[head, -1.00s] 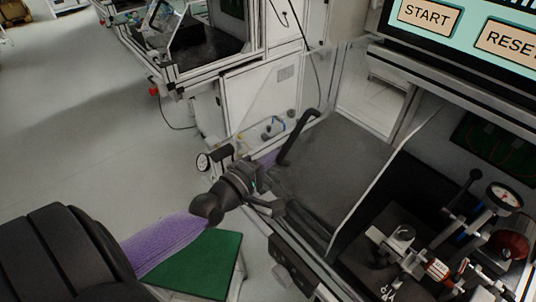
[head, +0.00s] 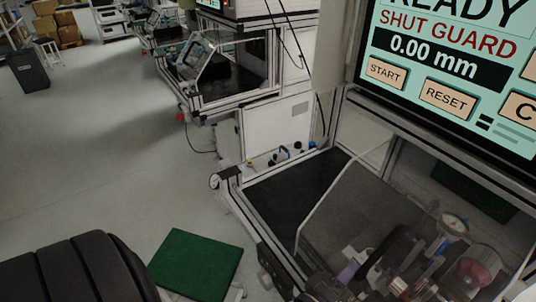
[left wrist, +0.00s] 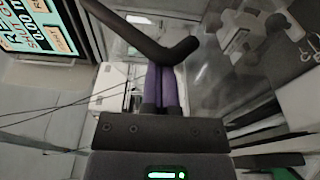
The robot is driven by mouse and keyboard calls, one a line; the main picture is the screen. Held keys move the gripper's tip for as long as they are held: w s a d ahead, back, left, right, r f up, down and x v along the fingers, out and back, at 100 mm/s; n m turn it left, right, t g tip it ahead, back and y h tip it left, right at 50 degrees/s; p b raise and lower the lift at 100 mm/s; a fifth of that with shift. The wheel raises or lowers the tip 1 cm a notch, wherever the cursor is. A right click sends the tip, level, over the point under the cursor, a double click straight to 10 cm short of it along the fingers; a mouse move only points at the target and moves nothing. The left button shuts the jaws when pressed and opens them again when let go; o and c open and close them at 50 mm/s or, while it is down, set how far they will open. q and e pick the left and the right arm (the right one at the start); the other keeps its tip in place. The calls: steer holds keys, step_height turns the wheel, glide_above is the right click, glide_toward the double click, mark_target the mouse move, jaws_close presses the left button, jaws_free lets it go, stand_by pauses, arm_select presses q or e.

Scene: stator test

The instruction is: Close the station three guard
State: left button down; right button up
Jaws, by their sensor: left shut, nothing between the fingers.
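The guard (head: 350,205) of the near station is a smoky clear panel with a pale edge; in the head view it lies over the right part of the bay. The test fixture, with a dial and a red part, shows hazily through it. A bent black handle (left wrist: 150,38) crosses the left wrist view just beyond my fingertips; I cannot tell if they touch. My left gripper (head: 348,272) is low in the head view, mostly hidden; its purple fingers also show in the left wrist view (left wrist: 162,85), shut with nothing between them. My right gripper is not in view.
The screen (head: 450,70) at upper right reads "SHUT GUARD" in red and 0.00 mm. The dark bay floor (head: 290,190) left of the guard is bare. A green-topped stool (head: 195,262) stands in front. Another station (head: 225,70) stands behind, with open floor at left.

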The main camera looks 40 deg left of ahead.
mark_target(385, 273)
arm_select(q)
steer(key=shift+s+d, duration=0.2)
steer(key=shift+d, duration=0.6)
steer(key=shift+s+d, duration=0.2)
steer(key=shift+d, duration=0.65)
steer(key=shift+s+d, duration=0.2)
steer(key=shift+d, duration=0.6)
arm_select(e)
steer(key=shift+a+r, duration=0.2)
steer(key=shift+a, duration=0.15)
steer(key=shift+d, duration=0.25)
arm_select(q)
steer(key=shift+w, duration=0.1)
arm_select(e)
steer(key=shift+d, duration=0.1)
